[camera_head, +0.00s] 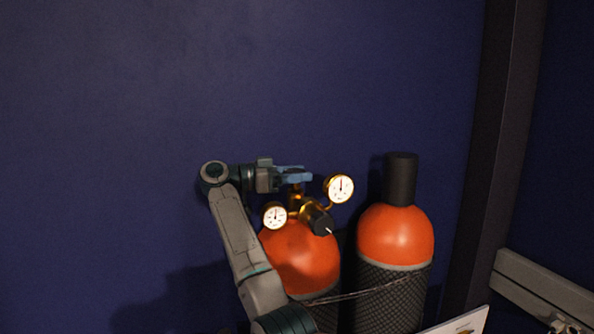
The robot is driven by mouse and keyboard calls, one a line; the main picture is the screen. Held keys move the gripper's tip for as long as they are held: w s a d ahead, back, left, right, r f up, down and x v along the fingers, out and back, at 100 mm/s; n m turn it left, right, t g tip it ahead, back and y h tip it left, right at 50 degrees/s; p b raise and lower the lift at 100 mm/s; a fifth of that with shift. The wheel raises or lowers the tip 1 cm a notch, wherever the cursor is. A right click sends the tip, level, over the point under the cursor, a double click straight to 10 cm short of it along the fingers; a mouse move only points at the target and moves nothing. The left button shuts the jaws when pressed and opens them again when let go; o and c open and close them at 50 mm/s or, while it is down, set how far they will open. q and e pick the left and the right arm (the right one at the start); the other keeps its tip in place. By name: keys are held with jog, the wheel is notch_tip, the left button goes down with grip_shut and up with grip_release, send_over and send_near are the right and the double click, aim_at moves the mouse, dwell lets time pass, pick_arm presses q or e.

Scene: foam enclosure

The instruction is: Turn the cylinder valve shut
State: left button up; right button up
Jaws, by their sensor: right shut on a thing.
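The cylinder valve is a blue handwheel (297,175) on a brass stem, on top of the left orange cylinder (300,258). My right gripper (284,174) reaches in from the left at the height of the handwheel and is shut on its left side. The fingertips are small and partly merge with the blue wheel. A brass regulator (307,208) with a black knob sits below the wheel. My left gripper is not in view.
Two round gauges, a left one (275,216) and a right one (340,188), flank the valve closely. A second orange cylinder (396,236) with a black cap stands to the right. The dark blue wall (120,120) is behind.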

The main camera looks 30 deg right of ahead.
dwell(0.4)
jog(key=o, duration=1)
jog(key=shift+c, duration=0.2)
jog(key=shift+a, duration=0.1)
jog(key=shift+a, duration=0.1)
jog(key=b+v, duration=0.4)
jog(key=v, duration=0.6)
jog(key=shift+w+a+b, duration=0.2)
jog(key=shift+b, duration=0.15)
jog(key=shift+a+r, duration=0.1)
jog(key=shift+r, duration=0.05)
